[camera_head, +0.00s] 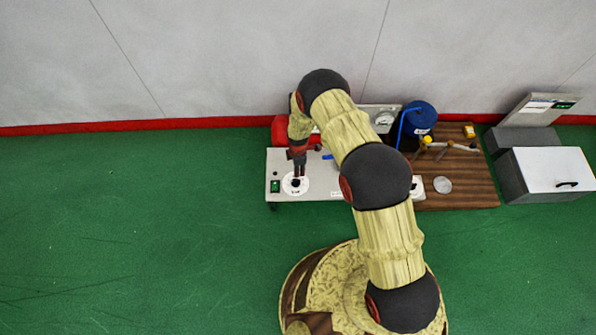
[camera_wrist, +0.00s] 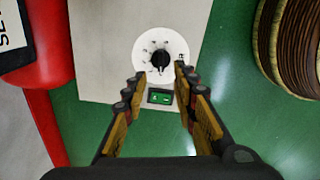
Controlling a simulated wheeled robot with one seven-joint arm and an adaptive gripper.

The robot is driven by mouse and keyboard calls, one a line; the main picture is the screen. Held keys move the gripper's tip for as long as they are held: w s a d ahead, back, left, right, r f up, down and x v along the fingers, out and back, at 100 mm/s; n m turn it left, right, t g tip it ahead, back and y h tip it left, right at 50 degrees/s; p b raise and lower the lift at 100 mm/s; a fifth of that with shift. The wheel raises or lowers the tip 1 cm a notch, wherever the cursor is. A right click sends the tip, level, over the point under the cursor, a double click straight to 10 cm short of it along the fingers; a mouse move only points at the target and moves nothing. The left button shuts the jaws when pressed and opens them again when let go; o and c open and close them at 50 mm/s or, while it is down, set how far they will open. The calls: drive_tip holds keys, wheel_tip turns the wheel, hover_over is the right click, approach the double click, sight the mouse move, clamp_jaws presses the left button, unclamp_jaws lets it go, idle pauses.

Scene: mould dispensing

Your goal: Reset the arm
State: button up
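My gripper (camera_wrist: 159,103) shows in the wrist view with its two fingers apart and nothing between them. Beyond the fingertips is a round white dial with a black knob (camera_wrist: 160,60) on a pale panel, and a green switch (camera_wrist: 160,97) sits beside it. In the head view my arm reaches from the base up and over to the left. My gripper (camera_head: 296,180) hangs over the left dial of the pale machine (camera_head: 330,185). I cannot tell from the views whether the fingertips touch the knob.
A red cylinder (camera_wrist: 35,40) stands close on the left in the wrist view. In the head view, a wooden board (camera_head: 465,190) with a blue container (camera_head: 419,118) and small tools lies right of the machine. A grey-white box (camera_head: 550,170) stands farther right. The green floor at left is clear.

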drive_tip(key=shift+r, duration=0.1)
idle(0.6)
drive_tip(key=s+d+r+m+g, duration=0.25)
drive_tip(key=s+m, duration=0.35)
drive_tip(key=s, duration=0.4)
drive_tip(key=s+d+r+m+p, duration=0.1)
drive_tip(key=d+r+m, duration=0.15)
drive_tip(key=r, duration=0.95)
drive_tip(key=s+d+r+m+p, duration=0.1)
drive_tip(key=r+m, duration=0.3)
drive_tip(key=r, duration=0.7)
drive_tip(key=s+d+r+m, duration=0.1)
drive_tip(key=s+r+m, duration=0.15)
drive_tip(key=r, duration=0.95)
drive_tip(key=s+d+r+m+t+p, duration=0.1)
drive_tip(key=s+r, duration=0.3)
drive_tip(key=r, duration=0.7)
drive_tip(key=s+d+r+m+t+p, duration=0.2)
drive_tip(key=s+d+r+t, duration=0.2)
drive_tip(key=r, duration=0.8)
drive_tip(key=s+d+r+m+t+p, duration=0.1)
drive_tip(key=s+r, duration=0.4)
drive_tip(key=r, duration=0.7)
drive_tip(key=shift+s+d+r+m+t+p, duration=0.35)
drive_tip(key=shift+d+t+p, duration=0.2)
drive_tip(key=shift+d+t, duration=0.6)
drive_tip(key=shift+f, duration=0.1)
